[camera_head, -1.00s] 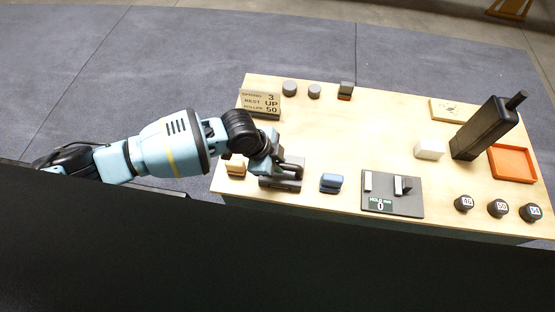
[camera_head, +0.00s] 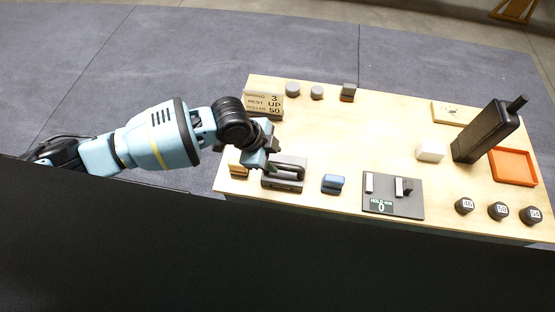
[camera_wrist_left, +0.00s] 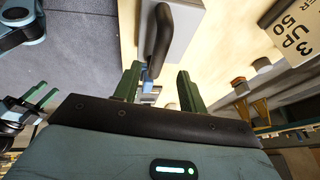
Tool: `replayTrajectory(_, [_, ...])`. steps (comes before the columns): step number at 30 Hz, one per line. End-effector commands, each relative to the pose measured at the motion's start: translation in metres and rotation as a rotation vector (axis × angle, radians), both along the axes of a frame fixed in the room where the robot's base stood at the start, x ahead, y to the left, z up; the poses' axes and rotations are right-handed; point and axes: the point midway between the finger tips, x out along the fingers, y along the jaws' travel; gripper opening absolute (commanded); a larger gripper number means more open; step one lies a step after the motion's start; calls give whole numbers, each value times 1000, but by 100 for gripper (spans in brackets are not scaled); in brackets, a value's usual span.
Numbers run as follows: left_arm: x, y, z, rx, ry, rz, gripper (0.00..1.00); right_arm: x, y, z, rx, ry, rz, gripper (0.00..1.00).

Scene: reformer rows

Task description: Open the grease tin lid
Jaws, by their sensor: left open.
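A grey box with a dark bar handle on top (camera_head: 287,184) stands near the front left of the table. It may be the grease tin, but no label shows and I cannot tell for sure. Its top looks closed. In the left wrist view the box (camera_wrist_left: 186,22) and its dark handle (camera_wrist_left: 160,38) lie just beyond the fingertips. My left gripper (camera_head: 267,158) is at the box's upper left corner, open. Its green fingers (camera_wrist_left: 158,86) are apart with nothing clearly held between them.
An orange-brown block (camera_head: 238,170) is left of the box and a blue block (camera_head: 333,184) right of it. A sign (camera_head: 263,103) stands behind. A dark panel with sliders (camera_head: 393,195), weights (camera_head: 498,210), a black tower (camera_head: 487,133) and an orange tray (camera_head: 514,167) are rightward. The table's middle is clear.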

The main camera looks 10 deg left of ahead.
Motion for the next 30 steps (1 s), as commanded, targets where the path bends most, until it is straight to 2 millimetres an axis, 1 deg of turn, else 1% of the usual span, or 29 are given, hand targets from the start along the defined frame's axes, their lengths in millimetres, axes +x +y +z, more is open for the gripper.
replayTrajectory(1, [-1,4,9,1,-3,0,41,0,0,2,0,-1,0,36])
replayTrajectory(3, [-2,7,17,0,-1,-1,41,-2,0,3,0,0,0,36])
replayTrajectory(9, [-5,12,29,1,0,-1,41,-5,0,3,0,6,0,36])
replayTrajectory(17, [-6,13,30,1,1,0,41,-5,0,2,-1,7,0,36])
replayTrajectory(26, [-6,13,29,1,1,0,41,1,0,3,-1,-3,0,36])
replayTrajectory(30, [-12,5,26,-28,4,14,41,4,-1,5,-2,-10,1,36])
